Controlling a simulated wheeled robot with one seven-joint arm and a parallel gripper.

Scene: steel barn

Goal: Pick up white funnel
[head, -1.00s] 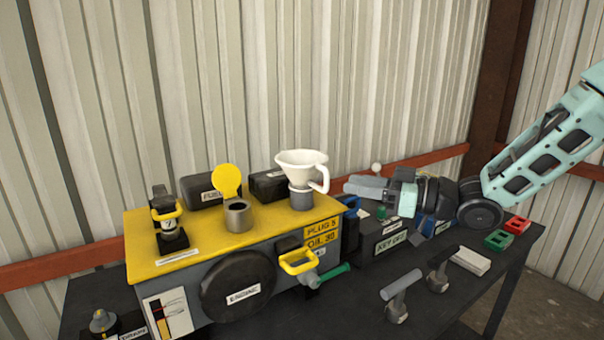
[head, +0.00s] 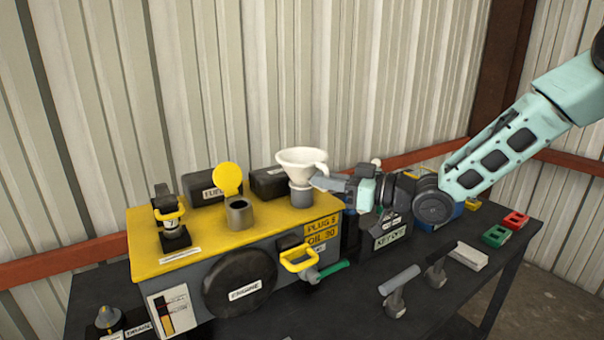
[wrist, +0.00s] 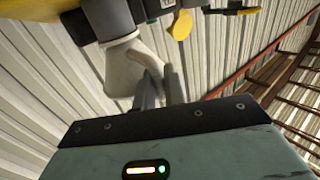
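The white funnel (head: 302,157) stands upright in a grey neck (head: 301,197) at the right end of the yellow-topped engine box (head: 196,246). Its handle points right, towards my gripper. My gripper (head: 323,183) is at the handle, its fingers pointing left and hiding part of it. In the wrist view the funnel (wrist: 122,70) appears inverted, with its handle by the fingertips. My gripper (wrist: 161,88) shows two fingers with a gap between them, so it looks open. Whether either finger touches the handle is unclear.
A grey cup with a raised yellow lid (head: 228,180) and a yellow-handled dipstick (head: 168,214) stand left of the funnel. A key box (head: 390,238) sits below my arm. Grey T-handled tools (head: 398,288) and red and green blocks (head: 515,220) lie on the dark table.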

